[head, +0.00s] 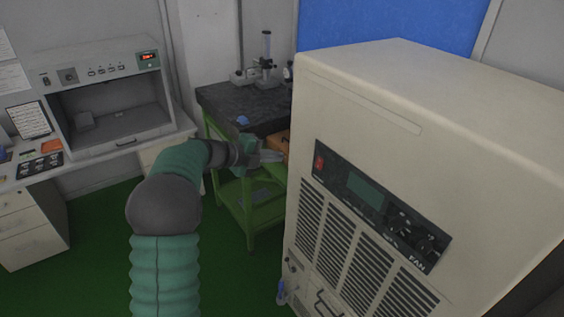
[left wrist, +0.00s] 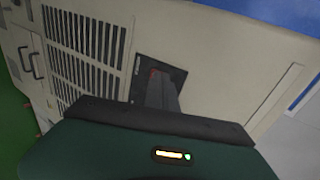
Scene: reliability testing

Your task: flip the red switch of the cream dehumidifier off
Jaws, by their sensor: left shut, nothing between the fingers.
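The cream dehumidifier (head: 400,110) fills the right of the head view. Its dark control panel (head: 385,205) is on the front face, with the red switch (head: 319,162) at the panel's upper left end. My left gripper (head: 280,156) is shut and empty, just left of the switch in the head view. In the left wrist view the shut fingers (left wrist: 160,92) overlap the panel, and a small bit of the red switch (left wrist: 153,73) shows at their tip. I cannot tell whether they touch it. My right gripper is not in view.
A green-framed bench with a dark stone top (head: 240,105) stands behind my left gripper and carries a microscope-like stand (head: 267,62). A grey cabinet (head: 108,95) sits on the left desk. Green floor (head: 100,220) is open at the lower left.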

